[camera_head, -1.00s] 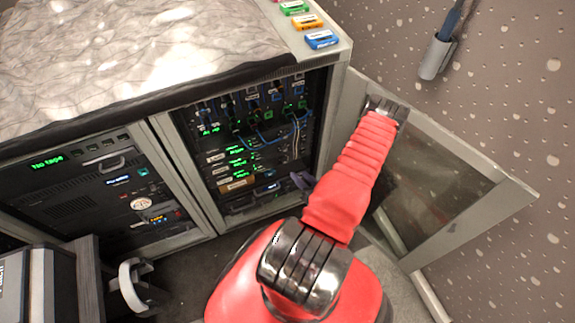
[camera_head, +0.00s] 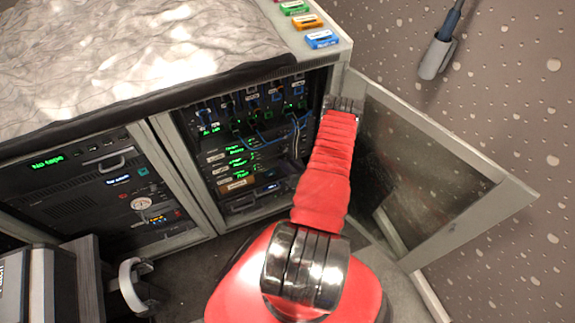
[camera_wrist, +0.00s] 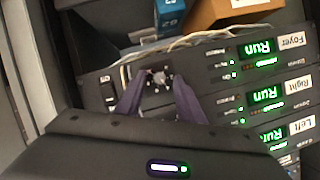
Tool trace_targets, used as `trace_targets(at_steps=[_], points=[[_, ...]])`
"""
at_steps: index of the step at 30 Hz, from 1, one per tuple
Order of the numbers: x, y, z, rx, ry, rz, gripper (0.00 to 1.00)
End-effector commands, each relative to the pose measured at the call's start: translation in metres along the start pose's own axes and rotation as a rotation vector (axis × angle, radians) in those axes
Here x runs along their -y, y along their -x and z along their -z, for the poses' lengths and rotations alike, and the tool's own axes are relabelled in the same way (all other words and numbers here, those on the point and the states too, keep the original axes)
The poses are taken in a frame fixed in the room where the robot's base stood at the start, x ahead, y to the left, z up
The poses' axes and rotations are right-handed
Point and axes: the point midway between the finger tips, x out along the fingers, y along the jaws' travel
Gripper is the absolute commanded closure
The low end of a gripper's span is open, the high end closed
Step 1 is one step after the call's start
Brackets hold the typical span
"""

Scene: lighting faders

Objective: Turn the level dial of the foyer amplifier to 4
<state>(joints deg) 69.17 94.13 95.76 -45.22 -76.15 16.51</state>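The foyer amplifier (camera_wrist: 218,57) is the uppermost of the labelled units in the wrist view, with a white "Foyer" label (camera_wrist: 292,40) and a green "Run" display (camera_wrist: 264,48). Its level dial (camera_wrist: 159,77) is a small dark knob with pale marks around it, on the left part of the panel. My gripper (camera_wrist: 160,73) is in front of this panel, with one dark purple finger on each side of the dial. The fingers are apart; I cannot tell whether they touch the knob. The dial's reading is too small to make out. In the head view, my arm hides the gripper.
The "Right" (camera_wrist: 294,86) and "Left" (camera_wrist: 301,126) units lie below. White cables (camera_wrist: 215,38), a brown box (camera_wrist: 232,10) and a blue box (camera_wrist: 170,14) are just above the panel. The open glass cabinet door (camera_head: 440,165) stands right of my arm.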

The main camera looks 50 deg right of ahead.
Motion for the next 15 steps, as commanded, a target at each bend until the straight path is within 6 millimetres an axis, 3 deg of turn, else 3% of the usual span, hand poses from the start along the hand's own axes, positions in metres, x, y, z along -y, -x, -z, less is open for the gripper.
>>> trace_targets(at_steps=[7, 15], points=[[-0.0001, -0.0001, -0.0002, 0.0, 0.0, -0.001, 0.66], [-0.0001, 0.0001, -0.0002, 0.001, 0.0, -0.001, 0.85]])
